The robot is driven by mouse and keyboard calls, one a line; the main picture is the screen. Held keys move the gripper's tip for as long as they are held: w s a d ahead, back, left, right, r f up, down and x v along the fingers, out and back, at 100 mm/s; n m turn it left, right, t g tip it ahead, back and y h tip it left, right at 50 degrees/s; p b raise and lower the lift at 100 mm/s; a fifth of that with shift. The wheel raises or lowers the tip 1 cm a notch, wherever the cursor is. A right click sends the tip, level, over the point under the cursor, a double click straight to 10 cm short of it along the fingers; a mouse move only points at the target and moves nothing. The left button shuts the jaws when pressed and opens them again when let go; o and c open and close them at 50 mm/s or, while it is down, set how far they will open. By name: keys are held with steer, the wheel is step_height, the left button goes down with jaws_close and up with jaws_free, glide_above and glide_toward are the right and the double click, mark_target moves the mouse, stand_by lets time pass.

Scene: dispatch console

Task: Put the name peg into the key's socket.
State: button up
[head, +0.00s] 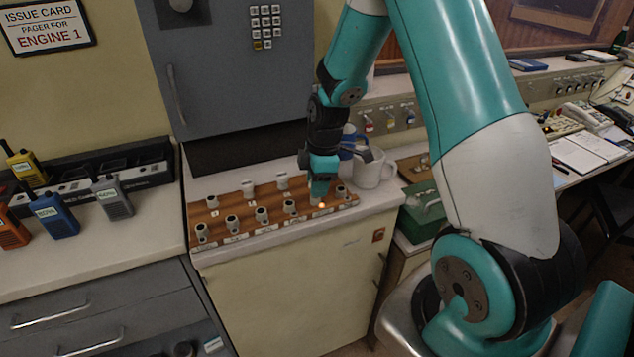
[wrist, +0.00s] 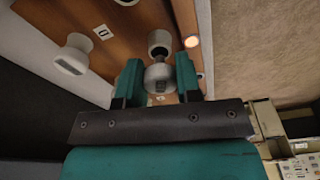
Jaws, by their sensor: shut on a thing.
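My gripper (wrist: 157,75) is shut on the name peg (wrist: 158,88), a pale grey round piece between its two teal fingers in the wrist view. In the head view my gripper (head: 320,192) is low over the right part of the wooden board (head: 240,205), and the peg is hidden there. Just beyond the peg in the wrist view is a white round socket (wrist: 159,38) with a dark opening. The peg's dark end is close to that opening; I cannot tell whether it is inside. A lit lamp (wrist: 192,42) glows beside the socket and also shows in the head view (head: 322,205).
Other white round pieces stand on the board, one at the left in the wrist view (wrist: 72,55). A grey cabinet (head: 240,70) rises behind. Radios (head: 55,215) stand at the left.

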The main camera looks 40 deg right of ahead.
steer(key=shift+f+b, duration=0.55)
steer(key=shift+f, duration=0.35)
stand_by(0.8)
